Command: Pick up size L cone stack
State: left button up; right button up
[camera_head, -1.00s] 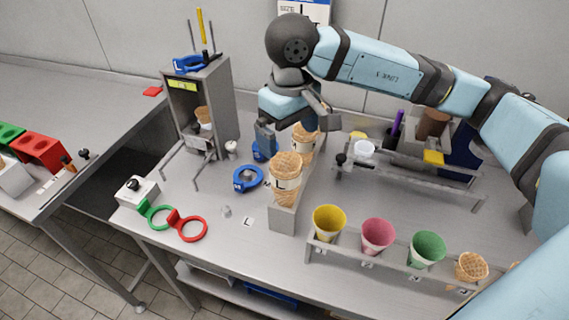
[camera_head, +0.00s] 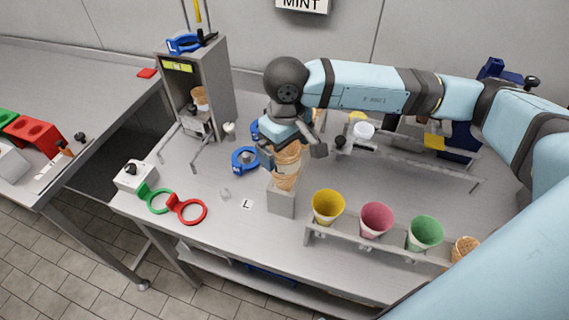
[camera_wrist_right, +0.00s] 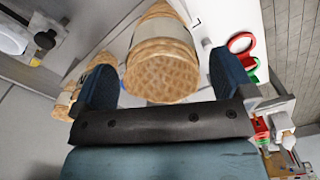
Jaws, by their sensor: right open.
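The size L cone stack (camera_head: 287,168) is a tall waffle-cone stack with a pale band, upright in the front of a grey holder (camera_head: 282,202) in the head view. My right gripper (camera_head: 291,151) is open, with its fingers on either side of the upper stack and partly hiding it. In the right wrist view the stack (camera_wrist_right: 160,68) stands between the two spread blue fingers of the gripper (camera_wrist_right: 164,82), with visible gaps. A second cone stack (camera_wrist_right: 92,78) is at the left there, outside the fingers. My left gripper is not in view.
Yellow (camera_head: 327,206), pink (camera_head: 376,218) and green (camera_head: 425,232) cups stand in a rack to the right. Blue rings (camera_head: 244,160) lie left of the stack, with green (camera_head: 158,201) and red (camera_head: 188,209) rings farther left. A grey dispenser (camera_head: 222,96) stands behind left.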

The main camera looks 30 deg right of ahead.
aim_at(285, 179)
notch_tip(285, 179, down, 3)
jog(key=shift+a+f, duration=0.1)
jog(key=shift+f, duration=0.05)
jog(key=shift+c, duration=0.5)
jog(key=c, duration=0.7)
